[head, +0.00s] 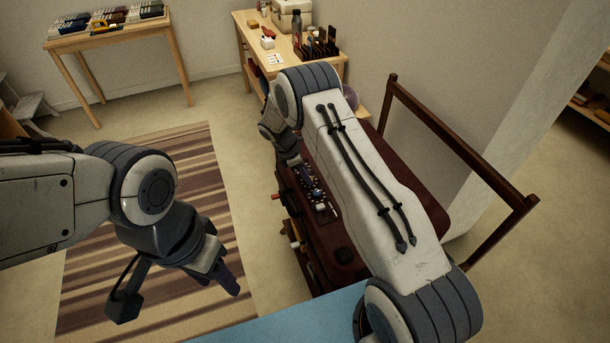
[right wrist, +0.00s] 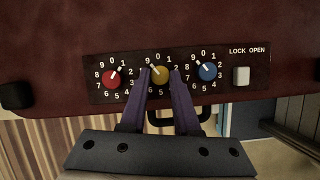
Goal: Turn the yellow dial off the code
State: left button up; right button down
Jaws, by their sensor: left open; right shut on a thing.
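The dark red suitcase (head: 345,250) sits under my right arm in the head view, partly hidden by it. In the right wrist view its black panel holds a red dial (right wrist: 111,79), the yellow dial (right wrist: 160,76) and a blue dial (right wrist: 207,71). My right gripper (right wrist: 161,73) is shut on the yellow dial, with one purple finger on each side. The yellow dial's white pointer tilts up-left, towards 9. The red pointer is near 1 and the blue one near 9. My left gripper (head: 180,290) is open and empty above the striped rug, left of the suitcase.
A white switch (right wrist: 241,76) below the words LOCK OPEN is right of the dials. A dark wooden rack (head: 460,150) stands behind the suitcase. A desk with bottles (head: 245,32) and a side table (head: 110,38) stand at the back. The striped rug (head: 215,165) is clear.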

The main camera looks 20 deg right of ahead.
jog(key=shift+w+d+f+m+g+b, duration=0.1)
jog(key=shift+m+g+b, duration=0.2)
jog(key=shift+m+b, duration=0.45)
jog(key=shift+w+d+f+m+g+b, duration=0.1)
jog(key=shift+m+g+b, duration=0.3)
jog(key=shift+m, duration=0.55)
jog(key=m+g+y+b, duration=0.1)
jog(key=m+b, duration=0.1)
jog(key=m, duration=0.1)
jog(key=shift+w+d+m, duration=0.1)
jog(key=shift+m, duration=0.2)
jog(key=m+g+y+b, duration=0.1)
jog(key=m+b, duration=0.1)
jog(key=m, duration=0.1)
jog(key=shift+d+r, duration=0.1)
jog(key=shift+d, duration=0.05)
jog(key=shift+w+d+r+m+y+b, duration=0.1)
jog(key=shift+m+y+b, duration=0.2)
jog(key=shift+m, duration=0.75)
jog(key=shift+d+m+y+b, duration=0.15)
jog(key=shift+m+y, duration=0.25)
jog(key=shift+m, duration=0.65)
jog(key=c, duration=0.6)
grip_release()
jog(key=shift+c, duration=0.2)
jog(key=shift+a, duration=0.15)
